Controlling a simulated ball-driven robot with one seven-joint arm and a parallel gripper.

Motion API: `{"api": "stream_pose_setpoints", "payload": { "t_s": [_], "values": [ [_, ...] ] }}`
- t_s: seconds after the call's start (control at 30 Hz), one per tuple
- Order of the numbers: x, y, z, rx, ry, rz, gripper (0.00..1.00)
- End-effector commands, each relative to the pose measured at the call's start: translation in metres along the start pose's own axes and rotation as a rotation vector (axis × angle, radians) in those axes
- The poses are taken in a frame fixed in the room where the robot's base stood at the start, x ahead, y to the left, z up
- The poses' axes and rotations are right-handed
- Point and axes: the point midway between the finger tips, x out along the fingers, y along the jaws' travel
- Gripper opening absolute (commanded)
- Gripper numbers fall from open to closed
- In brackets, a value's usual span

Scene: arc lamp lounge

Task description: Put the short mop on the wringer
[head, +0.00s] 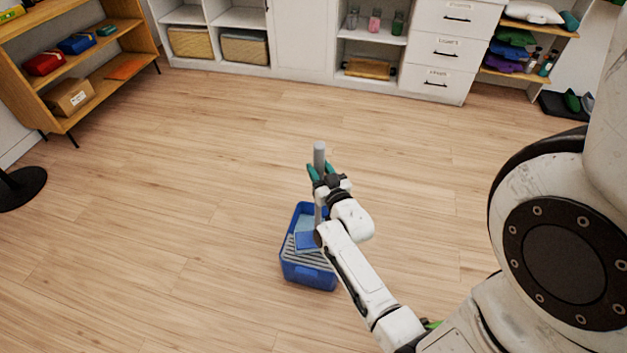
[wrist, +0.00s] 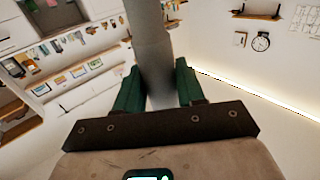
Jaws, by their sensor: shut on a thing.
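The short mop has a grey upright handle (head: 319,158) and a flat blue head (head: 307,241). My gripper (head: 320,172), with green fingers, is shut on the handle near its top. The handle also shows between the fingers in the wrist view (wrist: 152,50). The wringer is a blue bucket (head: 309,277) on the floor with a grey slatted grate (head: 303,254) at its near part. The mop head is over the bucket, at the far edge of the grate. I cannot tell whether it touches the grate. My arm hides part of the bucket's right side.
A wooden shelf (head: 92,62) with boxes stands at the back left. White cabinets and drawers (head: 440,50) line the back wall. A round black base (head: 22,187) stands at the left edge. The wooden floor around the bucket is clear.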

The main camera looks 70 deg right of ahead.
Motion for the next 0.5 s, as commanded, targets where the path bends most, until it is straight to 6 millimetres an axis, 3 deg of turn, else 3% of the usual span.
{"api": "stream_pose_setpoints", "payload": {
  "t_s": [0.3,0.5],
  "values": [
    [0.018,-0.010,0.023,0.001,0.003,0.002,0.00],
    [0.018,-0.011,0.051,-0.002,0.001,0.001,0.00]
  ]
}}
